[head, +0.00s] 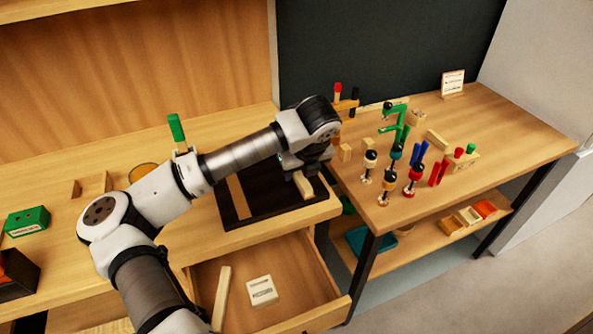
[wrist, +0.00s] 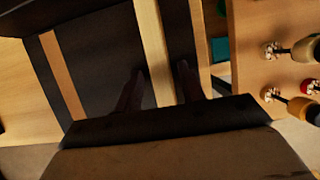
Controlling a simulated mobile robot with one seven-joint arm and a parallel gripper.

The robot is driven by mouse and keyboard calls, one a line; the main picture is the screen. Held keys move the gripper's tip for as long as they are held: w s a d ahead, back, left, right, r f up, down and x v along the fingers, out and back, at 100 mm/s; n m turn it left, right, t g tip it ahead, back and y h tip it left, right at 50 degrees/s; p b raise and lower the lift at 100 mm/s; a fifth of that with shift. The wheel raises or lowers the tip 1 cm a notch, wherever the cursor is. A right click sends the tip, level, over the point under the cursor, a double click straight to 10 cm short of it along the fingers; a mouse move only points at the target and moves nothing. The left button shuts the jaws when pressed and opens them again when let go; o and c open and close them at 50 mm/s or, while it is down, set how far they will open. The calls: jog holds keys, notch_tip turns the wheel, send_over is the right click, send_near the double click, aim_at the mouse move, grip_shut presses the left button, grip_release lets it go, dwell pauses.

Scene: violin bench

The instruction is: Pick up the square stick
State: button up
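A pale, square-edged wooden stick (head: 304,186) lies on a dark tray (head: 262,211), near its right side. In the wrist view this stick (wrist: 151,30) runs lengthwise between my fingers. My gripper (head: 298,170) is low over the tray at the stick. In the wrist view my gripper (wrist: 161,72) has one dark finger on each side of the stick, with a narrow gap showing on both sides. A thin orange-brown strip (head: 238,196) lies at the tray's left; it also shows in the wrist view (wrist: 62,75).
An open drawer (head: 290,253) below the tray holds a pale stick (head: 222,297) and a white labelled block (head: 262,290). The right table (head: 480,115) carries several pegs and colored pieces close to my gripper. A green box (head: 27,221) stands far left.

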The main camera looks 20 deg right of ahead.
grip_shut()
jog(key=shift+r, duration=0.1)
